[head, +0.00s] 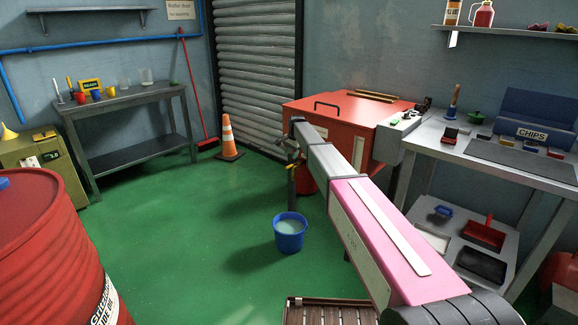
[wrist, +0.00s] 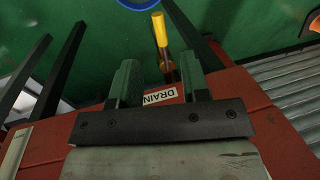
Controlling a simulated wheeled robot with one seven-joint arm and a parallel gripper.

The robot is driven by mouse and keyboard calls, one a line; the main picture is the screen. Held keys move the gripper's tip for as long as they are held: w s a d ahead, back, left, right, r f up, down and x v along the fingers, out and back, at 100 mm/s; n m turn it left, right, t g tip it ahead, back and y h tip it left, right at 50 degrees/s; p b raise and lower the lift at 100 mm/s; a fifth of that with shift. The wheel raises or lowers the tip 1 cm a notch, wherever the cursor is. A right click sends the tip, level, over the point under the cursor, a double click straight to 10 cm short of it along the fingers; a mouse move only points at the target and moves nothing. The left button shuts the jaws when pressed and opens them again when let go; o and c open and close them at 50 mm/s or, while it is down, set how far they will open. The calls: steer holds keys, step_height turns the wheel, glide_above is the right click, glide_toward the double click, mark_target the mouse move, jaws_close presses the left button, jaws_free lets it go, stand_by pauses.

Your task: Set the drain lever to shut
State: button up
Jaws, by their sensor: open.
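The drain lever has a yellow handle (wrist: 160,32) on a dark stem, at top centre in the wrist view. It points away from the red tank (wrist: 262,120), beside a white DRAIN label (wrist: 160,96). My gripper (wrist: 157,66) is open and empty. In the picture the lever's stem lies between its two fingers, with the handle reaching beyond their tips; I cannot tell whether they touch. In the head view my gripper (head: 293,152) is at the left end of the red tank (head: 345,108), and my arm hides much of that side.
A blue bucket (head: 289,236) of liquid stands on the green floor below my gripper. An orange cone (head: 228,138) stands by the shutter. A grey bench (head: 452,140) with trays is at right, a red drum (head: 50,250) at left.

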mark_target(292, 165)
steer(key=f, duration=0.5)
steer(key=w+a+f, duration=0.1)
steer(key=f, duration=0.1)
steer(key=shift+f, duration=0.3)
jaws_close()
